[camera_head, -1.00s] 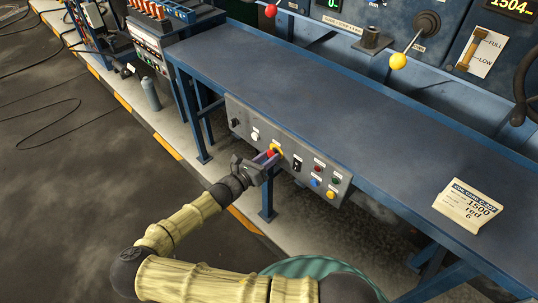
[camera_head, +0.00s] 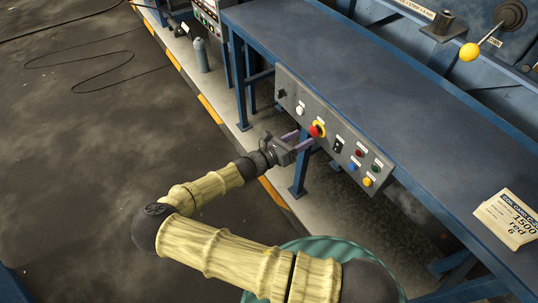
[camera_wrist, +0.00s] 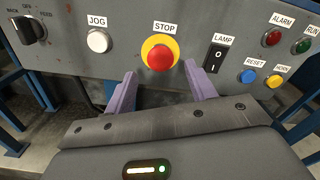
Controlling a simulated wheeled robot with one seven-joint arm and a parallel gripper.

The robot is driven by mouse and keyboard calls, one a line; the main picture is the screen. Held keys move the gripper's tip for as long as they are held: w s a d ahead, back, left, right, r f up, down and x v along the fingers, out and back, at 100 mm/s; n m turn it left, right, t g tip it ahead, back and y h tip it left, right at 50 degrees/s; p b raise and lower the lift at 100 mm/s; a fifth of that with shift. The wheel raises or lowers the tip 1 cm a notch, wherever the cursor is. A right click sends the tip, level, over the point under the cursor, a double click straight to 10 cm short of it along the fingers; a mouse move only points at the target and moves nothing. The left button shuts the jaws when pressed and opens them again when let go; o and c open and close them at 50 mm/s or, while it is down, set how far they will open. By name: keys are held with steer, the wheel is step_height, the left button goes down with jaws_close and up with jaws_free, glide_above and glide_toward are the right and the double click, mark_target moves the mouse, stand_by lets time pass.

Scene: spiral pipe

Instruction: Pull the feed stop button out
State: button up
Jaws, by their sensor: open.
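The stop button is a red mushroom head (camera_wrist: 160,57) on a yellow round base, under a STOP label on a grey control panel (camera_wrist: 70,60). It also shows in the head view (camera_head: 316,131). My gripper (camera_wrist: 162,88) is open, with two purple fingers below and to either side of the button. The fingers show clear space between them and hold nothing. In the head view my gripper (camera_head: 300,138) is just in front of the panel, left of the button. I cannot tell from the frames whether the button is pressed in or out.
A white JOG button (camera_wrist: 98,41), a black rotary knob (camera_wrist: 29,29), a LAMP rocker switch (camera_wrist: 214,58), a blue RESET button (camera_wrist: 249,77) and a yellow button (camera_wrist: 274,81) flank it. A blue bench (camera_head: 380,95) is above the panel, with a card (camera_head: 508,218) on it.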

steer(key=b+v, duration=0.1)
steer(key=v, duration=1.2)
steer(key=shift+a, duration=0.2)
steer(key=shift+s, duration=0.1)
steer(key=s+d+r+m+g+y+p, duration=0.3)
steer(key=s+d+m+g+y+p, duration=0.3)
steer(key=d+m+g, duration=0.6)
steer(key=s+d+r+m+t+y+p, duration=0.1)
steer(key=r+m+y, duration=0.3)
steer(key=r+m, duration=0.4)
steer(key=s+d+r+m+t+y+p, duration=0.2)
steer(key=r+m, duration=0.6)
steer(key=r, duration=0.4)
steer(key=s+t+y+p, duration=0.1)
steer(key=s+t+y, duration=0.1)
steer(key=y, duration=0.1)
steer(key=shift+s+m, duration=0.25)
steer(key=shift+m, duration=0.15)
steer(key=shift+d, duration=0.15)
